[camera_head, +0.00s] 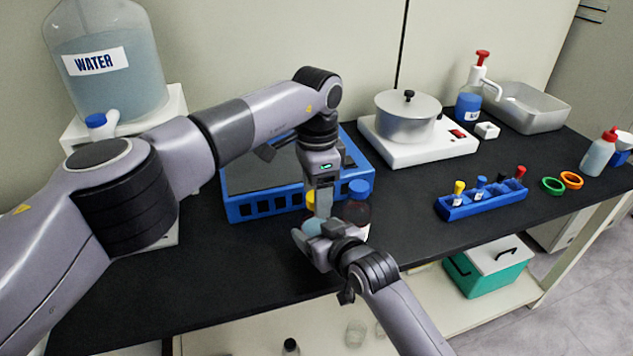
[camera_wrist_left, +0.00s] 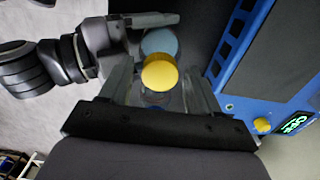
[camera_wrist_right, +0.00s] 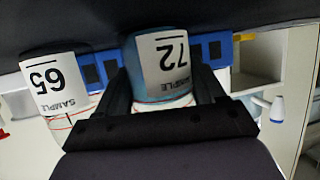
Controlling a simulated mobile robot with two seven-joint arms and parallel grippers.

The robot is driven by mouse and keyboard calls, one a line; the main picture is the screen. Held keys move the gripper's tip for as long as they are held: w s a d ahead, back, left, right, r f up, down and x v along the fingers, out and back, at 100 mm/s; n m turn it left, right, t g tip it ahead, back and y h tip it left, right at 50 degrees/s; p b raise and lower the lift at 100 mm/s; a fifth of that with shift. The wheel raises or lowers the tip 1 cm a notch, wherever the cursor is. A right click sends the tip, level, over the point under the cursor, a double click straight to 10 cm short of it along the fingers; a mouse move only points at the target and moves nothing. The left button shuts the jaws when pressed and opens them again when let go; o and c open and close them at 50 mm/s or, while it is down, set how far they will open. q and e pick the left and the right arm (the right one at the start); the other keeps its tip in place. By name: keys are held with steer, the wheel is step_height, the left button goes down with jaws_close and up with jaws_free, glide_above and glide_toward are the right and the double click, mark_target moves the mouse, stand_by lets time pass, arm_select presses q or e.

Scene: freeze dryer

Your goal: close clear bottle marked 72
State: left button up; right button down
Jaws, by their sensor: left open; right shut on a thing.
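A clear bottle with blue liquid (camera_head: 313,227) stands near the bench's front edge. In the right wrist view its label reads 72 (camera_wrist_right: 168,52), upside down. My right gripper (camera_head: 318,243) is shut on this bottle from the front; its fingers flank it in the right wrist view (camera_wrist_right: 165,95). A yellow cap (camera_wrist_left: 160,72) lies between the fingers of my left gripper (camera_wrist_left: 160,85), which is open and points down from above. The cap also shows partly behind the left finger in the head view (camera_head: 310,201). I cannot tell whether the cap is seated on the neck.
A blue-framed device (camera_head: 255,207) stands close behind. The bench to the right (camera_head: 410,225) is clear up to the blue rack (camera_head: 482,203).

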arm_select(q)
steer(key=c, duration=1.1)
